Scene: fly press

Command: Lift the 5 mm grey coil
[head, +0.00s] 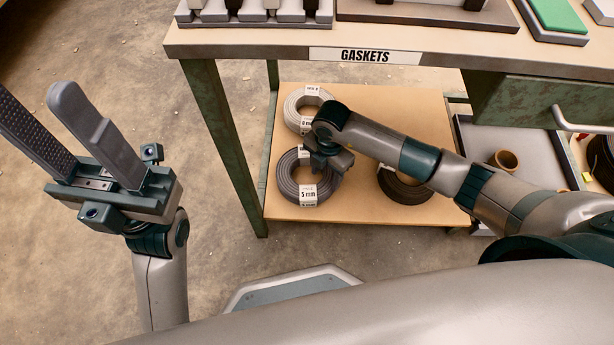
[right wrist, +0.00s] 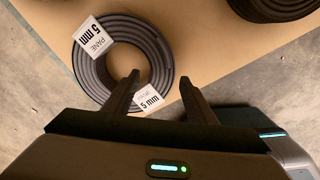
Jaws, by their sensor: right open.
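The dark grey coil (head: 284,181) with white 5 mm labels lies flat on the lower shelf, at its front left. In the right wrist view the coil (right wrist: 161,58) fills the upper left, with one label reading "PANE 5 mm". The height of the fingertips above the shelf is unclear. In the head view my right wrist hides part of the coil. My left gripper (head: 38,100) is open and empty, away from the bench.
A pale coil (head: 292,108) lies behind the grey one, and a black coil (head: 405,192) lies to its right. The lower shelf (head: 425,110) is under the bench top (head: 240,42), whose green legs flank it.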

